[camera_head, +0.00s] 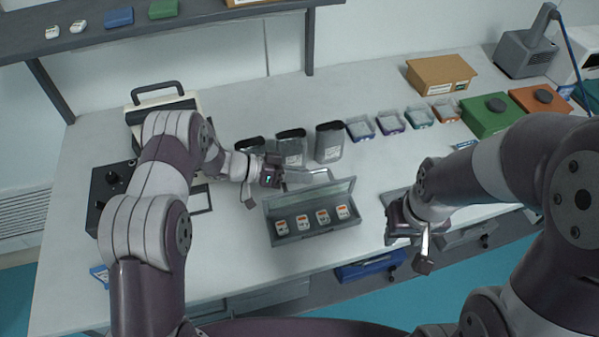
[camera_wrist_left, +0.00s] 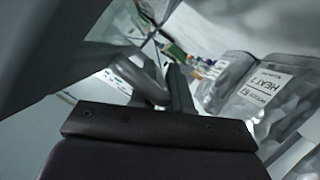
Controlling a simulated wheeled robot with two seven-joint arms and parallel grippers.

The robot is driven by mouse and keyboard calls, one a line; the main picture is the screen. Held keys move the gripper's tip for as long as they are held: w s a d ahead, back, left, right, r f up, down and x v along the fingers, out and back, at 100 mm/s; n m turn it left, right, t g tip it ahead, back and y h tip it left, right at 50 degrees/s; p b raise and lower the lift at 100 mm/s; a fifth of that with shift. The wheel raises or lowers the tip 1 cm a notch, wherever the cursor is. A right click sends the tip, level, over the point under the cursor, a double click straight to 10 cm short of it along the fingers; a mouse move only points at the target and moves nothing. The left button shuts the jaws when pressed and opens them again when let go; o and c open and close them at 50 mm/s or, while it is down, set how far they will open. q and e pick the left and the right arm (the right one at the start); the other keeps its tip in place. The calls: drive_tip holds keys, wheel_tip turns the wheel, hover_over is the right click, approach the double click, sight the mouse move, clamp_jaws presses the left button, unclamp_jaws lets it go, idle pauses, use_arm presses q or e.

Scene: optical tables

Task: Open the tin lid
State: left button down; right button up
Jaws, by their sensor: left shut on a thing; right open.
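A grey rectangular tin (camera_head: 318,232) stands on the table near its front edge, with several small white-and-orange items inside. Its lid (camera_head: 328,191) stands raised along the back side, so the inside shows. My left gripper (camera_head: 287,179) is at the lid's back left and shut on the lid's handle (camera_head: 318,172). In the left wrist view the curved grey handle (camera_wrist_left: 140,78) lies at the fingers, and a large grey surface fills the upper left. My right gripper (camera_head: 425,250) is open and empty, right of the tin by the table's front edge.
Several grey pouches (camera_head: 330,142) stand just behind the tin; one labelled pouch (camera_wrist_left: 258,92) is close in the left wrist view. Small coloured trays (camera_head: 390,122), a cardboard box (camera_head: 440,74) and a green box (camera_head: 488,115) are further right. A black device (camera_head: 105,190) is at left.

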use_arm(q)
drive_tip(key=shift+s+f, duration=0.1)
drive_tip(key=c, duration=1.2)
unclamp_jaws()
drive_tip(key=shift+o, duration=0.2)
drive_tip(key=b+v, duration=0.3)
drive_tip(key=v, duration=0.9)
drive_tip(key=shift+a, duration=0.35)
